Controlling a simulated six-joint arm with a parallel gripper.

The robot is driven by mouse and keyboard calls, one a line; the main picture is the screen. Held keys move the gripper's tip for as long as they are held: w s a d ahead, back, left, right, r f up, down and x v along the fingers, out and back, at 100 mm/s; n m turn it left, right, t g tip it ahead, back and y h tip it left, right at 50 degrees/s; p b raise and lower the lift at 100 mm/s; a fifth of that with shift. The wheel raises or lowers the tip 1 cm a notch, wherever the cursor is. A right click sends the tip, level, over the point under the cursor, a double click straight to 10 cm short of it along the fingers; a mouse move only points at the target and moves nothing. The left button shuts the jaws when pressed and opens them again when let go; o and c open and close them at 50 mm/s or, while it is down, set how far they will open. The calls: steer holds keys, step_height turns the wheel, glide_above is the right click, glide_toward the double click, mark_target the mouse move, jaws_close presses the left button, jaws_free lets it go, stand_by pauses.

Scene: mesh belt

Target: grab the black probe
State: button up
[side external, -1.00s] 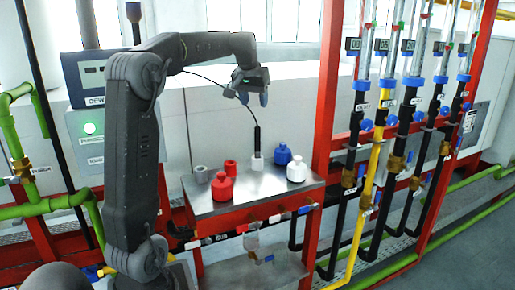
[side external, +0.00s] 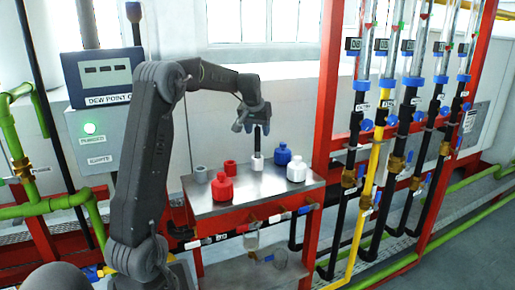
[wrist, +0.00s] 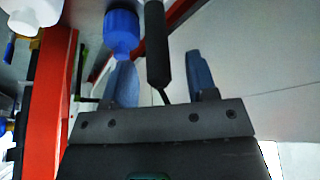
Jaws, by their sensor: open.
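The black probe (side external: 257,140) stands upright in a small white holder (side external: 256,164) on the metal-topped table (side external: 258,193). My gripper (side external: 251,127) is open just above the holder, around the height of the probe's upper part. In the wrist view the probe (wrist: 157,45) shows between the two blue-grey fingers of my gripper (wrist: 160,62), nearer the left finger. A thin dark cable runs from the probe's end toward the gripper body. I cannot tell whether either finger touches the probe.
A blue bottle (side external: 282,154) stands close right of the probe and also shows by the left finger in the wrist view (wrist: 122,30). A white bottle (side external: 296,172), red bottle (side external: 222,187), red cup (side external: 230,168) and grey cup (side external: 200,174) share the table. A red post (side external: 325,100) rises at right.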

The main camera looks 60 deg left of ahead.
steer(key=shift+w+a+f, duration=0.2)
steer(key=shift+f, duration=0.45)
steer(key=shift+c, duration=0.3)
jaws_close()
